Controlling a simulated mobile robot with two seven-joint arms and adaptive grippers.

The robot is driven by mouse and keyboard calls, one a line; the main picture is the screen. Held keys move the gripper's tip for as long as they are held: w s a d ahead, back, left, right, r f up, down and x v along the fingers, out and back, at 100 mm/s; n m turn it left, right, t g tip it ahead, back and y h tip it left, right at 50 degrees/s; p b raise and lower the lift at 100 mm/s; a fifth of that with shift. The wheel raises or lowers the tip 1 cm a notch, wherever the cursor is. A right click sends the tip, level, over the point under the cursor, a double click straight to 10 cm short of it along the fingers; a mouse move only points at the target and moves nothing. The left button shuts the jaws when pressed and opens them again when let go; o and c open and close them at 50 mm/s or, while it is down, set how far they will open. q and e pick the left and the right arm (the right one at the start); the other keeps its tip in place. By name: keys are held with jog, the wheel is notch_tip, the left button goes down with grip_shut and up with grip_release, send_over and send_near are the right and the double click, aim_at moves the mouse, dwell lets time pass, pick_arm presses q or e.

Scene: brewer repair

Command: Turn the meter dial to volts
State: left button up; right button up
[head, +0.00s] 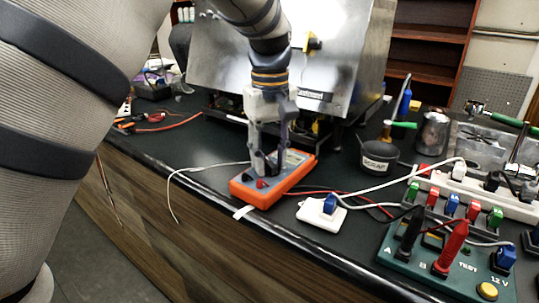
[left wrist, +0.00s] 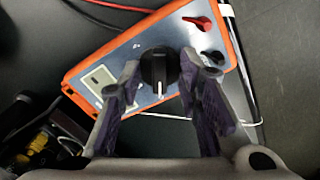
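The orange meter (head: 272,180) lies near the front edge of the dark bench. In the left wrist view its grey face (left wrist: 120,60) carries a black round dial (left wrist: 158,68) whose white mark points down in the picture. My left gripper (head: 265,168) reaches down over the meter. In the left wrist view the left gripper (left wrist: 160,72) has one finger on each side of the dial, with a narrow gap on both sides; firm contact is not visible. The dial is hidden by the fingers in the head view. My right gripper is not in view.
Red and black plugs (left wrist: 200,24) sit in the meter's face. A white pad with a blue plug (head: 330,204) lies to its right, near a green test box (head: 420,262) and a black scrap pot (head: 378,160). A metal brewer (head: 215,60) stands behind. Loose cables cross the bench.

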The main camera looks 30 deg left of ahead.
pick_arm(q)
jog(key=shift+c, duration=0.3)
grip_shut()
jog(key=shift+m, duration=0.3)
jog(key=m, duration=0.3)
jog(key=shift+m, duration=2.6)
jog(key=shift+o, duration=0.3)
grip_release()
